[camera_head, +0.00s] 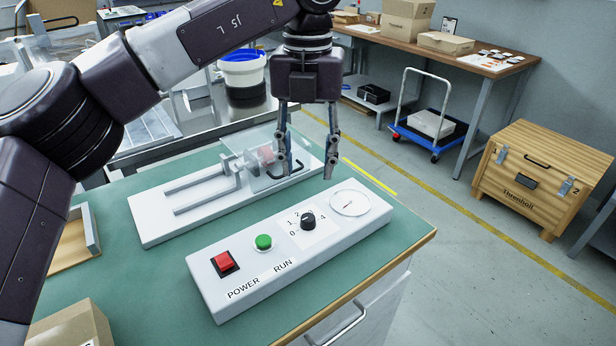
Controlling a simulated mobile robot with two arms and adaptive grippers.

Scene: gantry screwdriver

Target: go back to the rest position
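My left arm comes in from the left and reaches over the green-topped bench. My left gripper (307,172) points down, with its two fingers apart and nothing seen between them. It hangs above the bench, near the right end of a white fixture (160,220) with rails, a clear guard (262,150) and a dark hook-shaped handle (290,170). I cannot tell if a finger touches the handle. In front lies a white control panel (205,277) with a red POWER switch (224,262), a green RUN button (263,242), a black dial (308,221) and a round gauge (350,202). My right gripper is not in view.
A cardboard box (70,328) and a wooden tray (72,245) sit on the bench's left side. A wooden crate (540,180), a blue cart (430,140) and a long table (500,65) stand beyond. Floor between bench and crate is clear.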

